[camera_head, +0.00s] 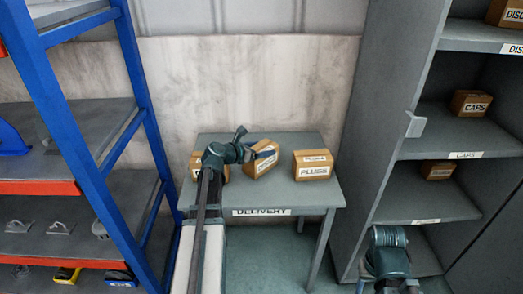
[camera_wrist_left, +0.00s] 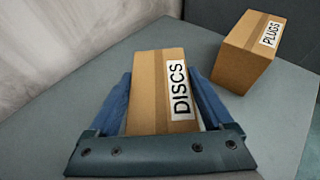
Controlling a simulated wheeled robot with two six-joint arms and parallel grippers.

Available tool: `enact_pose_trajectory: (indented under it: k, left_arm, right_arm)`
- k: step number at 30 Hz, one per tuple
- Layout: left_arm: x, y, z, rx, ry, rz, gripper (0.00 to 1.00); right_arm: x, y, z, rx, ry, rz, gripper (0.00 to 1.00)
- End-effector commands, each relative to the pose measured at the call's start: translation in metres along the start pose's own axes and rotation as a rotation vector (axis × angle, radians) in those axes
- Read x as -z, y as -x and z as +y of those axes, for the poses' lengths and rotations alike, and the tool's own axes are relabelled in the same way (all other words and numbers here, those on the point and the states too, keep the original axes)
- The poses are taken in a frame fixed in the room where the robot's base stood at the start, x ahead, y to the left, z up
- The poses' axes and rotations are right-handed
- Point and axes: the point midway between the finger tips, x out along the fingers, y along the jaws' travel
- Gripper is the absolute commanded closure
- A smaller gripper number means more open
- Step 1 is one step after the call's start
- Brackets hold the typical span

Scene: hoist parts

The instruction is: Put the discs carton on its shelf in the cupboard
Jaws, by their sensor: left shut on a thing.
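The discs carton (camera_head: 265,167) is a brown box at the delivery table, between two other cartons. In the left wrist view it (camera_wrist_left: 149,85) shows a white DISCS label and sits between my blue fingers. My left gripper (camera_head: 264,153) is shut on it; in the wrist view the fingers (camera_wrist_left: 163,105) lie along both its sides. I cannot tell whether it touches the table. The grey cupboard (camera_head: 385,130) stands open on the right. Its upper shelf has a partly cut-off DISC label (camera_head: 511,49) and a carton (camera_head: 505,12) marked DISC.
The PLUGS carton (camera_head: 312,165) stands right of the discs carton on the delivery table (camera_head: 310,193). Another carton (camera_head: 196,168) is partly hidden by my left arm. A blue-framed rack (camera_head: 95,180) stands left. Lower cupboard shelves hold a CAPS carton (camera_head: 470,103) and another carton (camera_head: 438,170).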

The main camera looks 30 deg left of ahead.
Motion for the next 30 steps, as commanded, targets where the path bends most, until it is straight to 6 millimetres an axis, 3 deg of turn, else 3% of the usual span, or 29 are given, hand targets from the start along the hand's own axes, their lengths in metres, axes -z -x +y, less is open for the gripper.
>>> enact_pose_trajectory:
  k: [1, 3, 13, 30]
  left_arm:
    - [0.002, -0.001, 0.000, 0.000, 0.000, 0.000, 0.14]
    - [0.001, -0.001, 0.000, 0.000, 0.000, 0.000, 0.01]
    - [-0.004, 0.002, 0.000, 0.000, 0.000, 0.000, 0.00]
    - [-0.004, 0.105, -0.001, -0.002, 0.001, 0.000, 0.00]
  right_arm:
    - [0.000, -0.002, 0.000, 0.000, 0.000, 0.000, 0.50]
    - [0.000, -0.001, 0.000, 0.000, 0.000, 0.000, 0.50]
    - [0.000, 0.005, 0.000, 0.000, 0.000, 0.000, 0.50]
    - [-0.003, 0.043, 0.004, 0.000, 0.000, 0.000, 0.50]
